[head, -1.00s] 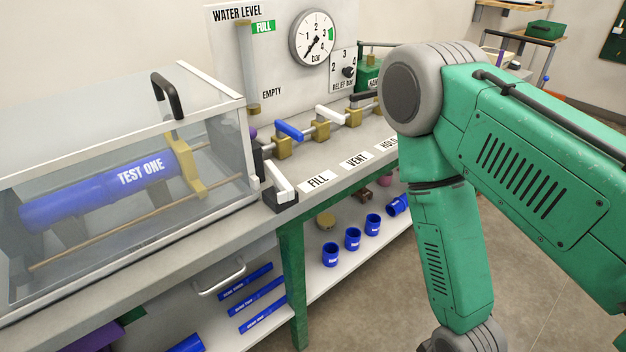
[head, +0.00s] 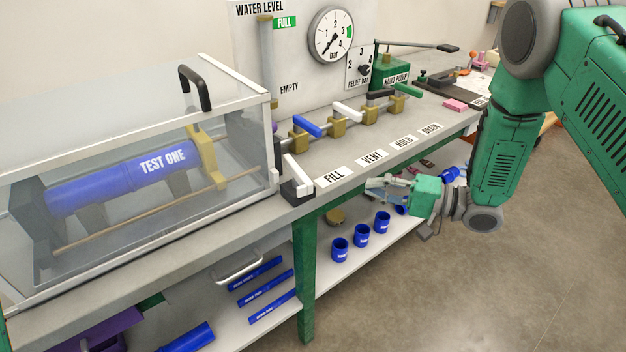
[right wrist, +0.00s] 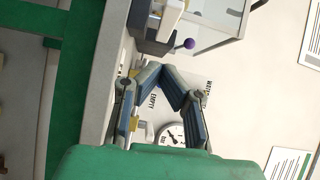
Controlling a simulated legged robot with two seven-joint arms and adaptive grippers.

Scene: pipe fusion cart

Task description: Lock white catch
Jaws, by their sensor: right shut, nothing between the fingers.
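The white catch (head: 297,172) stands on a dark block (head: 296,192) at the right front corner of the clear enclosure (head: 140,200), its white lever tilted up and to the left. It also shows, cut by the top edge, in the right wrist view (right wrist: 170,18). My right gripper (head: 372,188) is shut and empty, in front of the bench edge, right of the catch and apart from it. Its fingers (right wrist: 162,72) come together in the right wrist view. My left gripper is not in view.
A blue pipe marked TEST ONE (head: 125,178) lies inside the enclosure. Valves with blue (head: 306,125), white (head: 348,111), black and green handles line the bench behind the labels. Blue fittings (head: 361,235) stand on the lower shelf. The floor at right is clear.

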